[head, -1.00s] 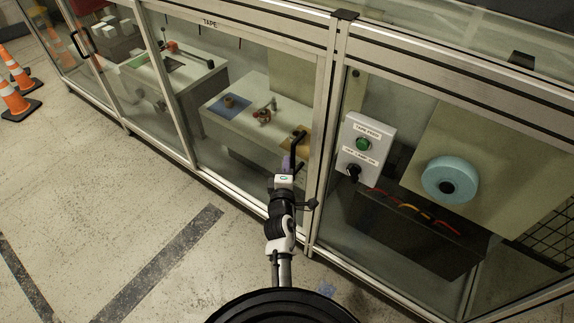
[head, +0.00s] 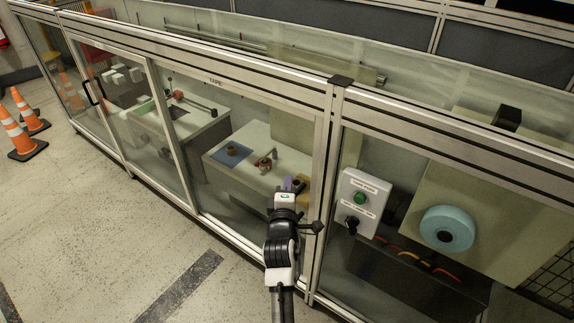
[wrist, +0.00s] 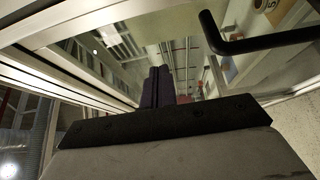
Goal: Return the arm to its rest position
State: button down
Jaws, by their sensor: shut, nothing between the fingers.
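My arm (head: 281,250) rises from the bottom middle of the head view, in front of the glass enclosure. My gripper (head: 289,184) is at its upper end, seen small against the glass. In the wrist view the two dark purple fingers of my gripper (wrist: 157,86) stand together, shut, with nothing between them. A black bar handle (wrist: 255,42) shows at the upper right of the wrist view, apart from the fingers. In the head view my arm hides part of the enclosure's lower frame.
The framed glass enclosure (head: 180,50) runs across the view, close to my arm. A control box (head: 362,200) with a green button and a blue tape roll (head: 447,229) are at the right. Orange cones (head: 20,130) stand at far left. The floor (head: 90,220) at left is clear.

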notch_tip(320, 180, up, 6)
jog(key=shift+a+r, duration=0.2)
jog(key=shift+a, duration=0.05)
